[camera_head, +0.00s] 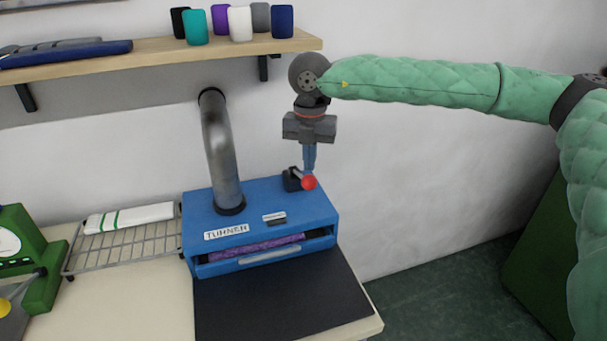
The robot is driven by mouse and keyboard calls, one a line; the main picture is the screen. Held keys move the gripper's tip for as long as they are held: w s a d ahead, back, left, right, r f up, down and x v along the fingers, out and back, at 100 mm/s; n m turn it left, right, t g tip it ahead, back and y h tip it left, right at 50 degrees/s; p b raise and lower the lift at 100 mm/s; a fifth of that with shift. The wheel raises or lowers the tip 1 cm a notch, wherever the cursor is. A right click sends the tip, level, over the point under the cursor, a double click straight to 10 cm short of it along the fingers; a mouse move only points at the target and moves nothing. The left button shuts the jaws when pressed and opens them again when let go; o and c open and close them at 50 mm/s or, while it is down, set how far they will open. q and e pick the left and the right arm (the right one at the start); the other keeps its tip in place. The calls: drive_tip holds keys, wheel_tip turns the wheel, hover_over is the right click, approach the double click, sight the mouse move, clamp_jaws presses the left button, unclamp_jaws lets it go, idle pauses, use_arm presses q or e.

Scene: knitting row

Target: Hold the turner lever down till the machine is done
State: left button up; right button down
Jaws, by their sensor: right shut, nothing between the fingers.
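The blue turner machine (260,215) stands on the bench with a label on its front and a metal pipe (221,155) rising from its top to the wall. Its lever has a red ball knob (309,182) beside a black bracket (291,179) at the top right. My right gripper (309,171) points down, shut, with its fingertips at the red knob. Whether they touch it I cannot tell. Purple material (262,247) shows in the machine's front slot. My left gripper is not in view.
A wire rack (125,250) with a folded white cloth (130,217) is left of the machine. A green device (35,255) stands at the far left. A black mat (285,305) lies in front. A wooden shelf (150,48) with several coloured rolls hangs above.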

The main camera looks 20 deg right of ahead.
sight(309, 175)
drive_tip(key=c, duration=1.8)
unclamp_jaws()
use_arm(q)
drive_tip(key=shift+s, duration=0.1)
use_arm(e)
drive_tip(key=shift+o, duration=0.2)
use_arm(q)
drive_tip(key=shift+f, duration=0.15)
use_arm(e)
drive_tip(key=shift+f, duration=0.15)
